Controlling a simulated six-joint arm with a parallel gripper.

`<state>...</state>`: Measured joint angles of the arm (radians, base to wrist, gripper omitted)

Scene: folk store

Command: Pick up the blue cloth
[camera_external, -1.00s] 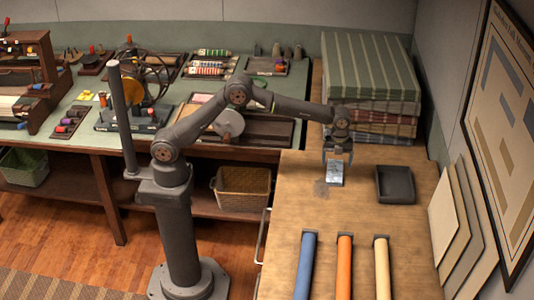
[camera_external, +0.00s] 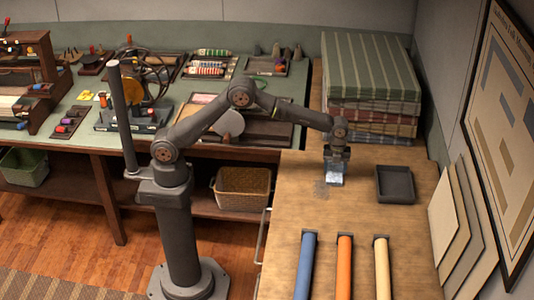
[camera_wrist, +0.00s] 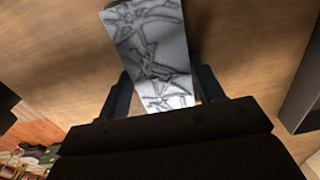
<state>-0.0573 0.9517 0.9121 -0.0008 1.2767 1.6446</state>
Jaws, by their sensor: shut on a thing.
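My gripper (camera_external: 336,165) is low over the wooden table and shut on a pale grey patterned piece (camera_external: 335,179). In the wrist view the piece (camera_wrist: 150,45) shows dark line drawings and passes between my two fingers (camera_wrist: 160,88). A blue roll (camera_external: 306,265) lies at the front left of the table, well apart from my gripper. It is the only clearly blue roll, and its front end is cut off by the picture's edge.
An orange roll (camera_external: 344,265) and a cream roll (camera_external: 382,265) lie right of the blue one. A dark tray (camera_external: 395,197) sits right of my gripper. A stack of folded striped and plaid cloths (camera_external: 370,70) stands behind it. The table's middle is clear.

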